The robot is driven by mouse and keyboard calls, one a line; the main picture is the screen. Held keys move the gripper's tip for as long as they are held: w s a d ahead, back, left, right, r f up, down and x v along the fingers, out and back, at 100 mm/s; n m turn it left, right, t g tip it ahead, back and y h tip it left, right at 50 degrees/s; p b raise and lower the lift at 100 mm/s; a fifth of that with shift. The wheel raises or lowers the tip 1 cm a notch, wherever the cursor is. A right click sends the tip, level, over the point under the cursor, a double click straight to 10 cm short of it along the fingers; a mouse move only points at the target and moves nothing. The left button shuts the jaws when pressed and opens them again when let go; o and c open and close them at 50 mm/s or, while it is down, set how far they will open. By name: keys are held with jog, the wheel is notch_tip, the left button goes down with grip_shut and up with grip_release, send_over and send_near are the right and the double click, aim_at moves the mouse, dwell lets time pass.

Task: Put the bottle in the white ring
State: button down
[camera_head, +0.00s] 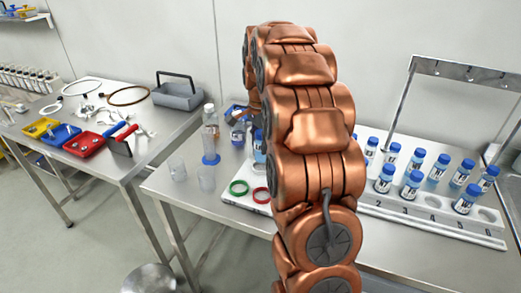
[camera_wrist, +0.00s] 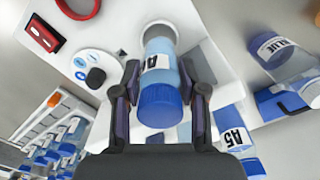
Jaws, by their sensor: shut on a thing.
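My gripper (camera_wrist: 159,88) is shut on a bottle (camera_wrist: 158,60) in the wrist view. The bottle has a blue cap, pale blue contents and a white label that starts with "A". Its cap points towards the wrist camera and its base points away, over a white surface. A pale grey-white round rim (camera_wrist: 174,28) shows around the far end of the bottle. I cannot tell whether the base is inside it or above it. In the head view my copper arm hides the gripper and the held bottle.
A rack (camera_head: 435,222) of blue-capped bottles stands right. In the wrist view, a black knob (camera_wrist: 96,77), red switch (camera_wrist: 44,34) and bottle marked BLUE (camera_wrist: 285,55) are close.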

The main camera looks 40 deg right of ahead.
jog(key=shift+s+f+p, duration=0.1)
jog(key=shift+f+p, duration=0.75)
jog(key=shift+f, duration=0.85)
jog(key=shift+f, duration=0.2)
jog(key=c, duration=0.6)
grip_release()
jog(key=shift+c, duration=0.2)
jog(key=shift+r, duration=0.1)
notch_tip(320, 180, up, 12)
jog(key=b, duration=0.3)
jog(key=shift+b, duration=0.4)
jog(key=shift+r, duration=0.1)
